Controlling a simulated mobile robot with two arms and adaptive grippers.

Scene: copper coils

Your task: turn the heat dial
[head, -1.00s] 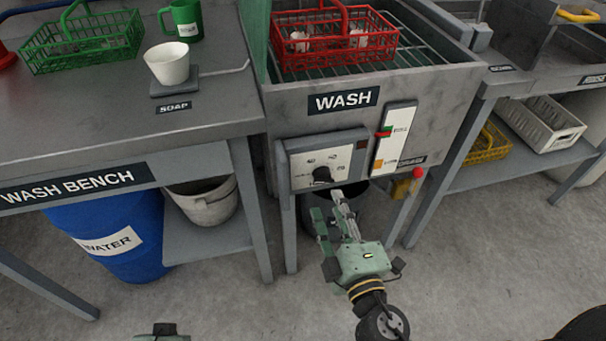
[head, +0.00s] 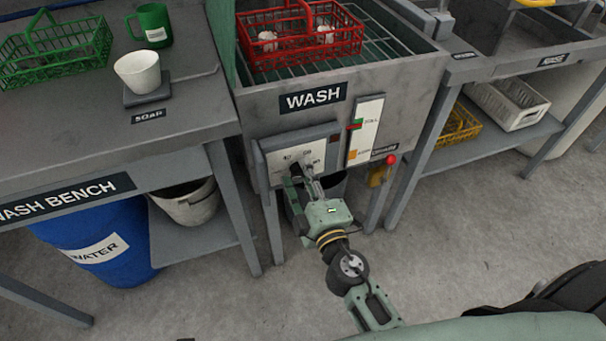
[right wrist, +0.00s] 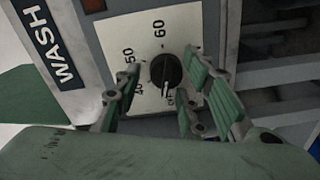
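The heat dial (right wrist: 166,72) is a round black knob on a pale plate (right wrist: 188,22) marked OFF, 40, 50 and 60. Its white pointer points down in the right wrist view, near the OFF mark. In the head view the plate (head: 287,158) is on the front of the wash tank, and the dial is mostly hidden by my fingers. My right gripper (head: 302,176) is open in front of the plate. My left gripper is out of view.
A tall gauge (head: 366,128) and a red button (head: 391,159) are right of the dial. A red basket (head: 300,42) sits on the wash tank's rack. The wash bench (head: 185,122) is left, with a blue water barrel (head: 75,262) below.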

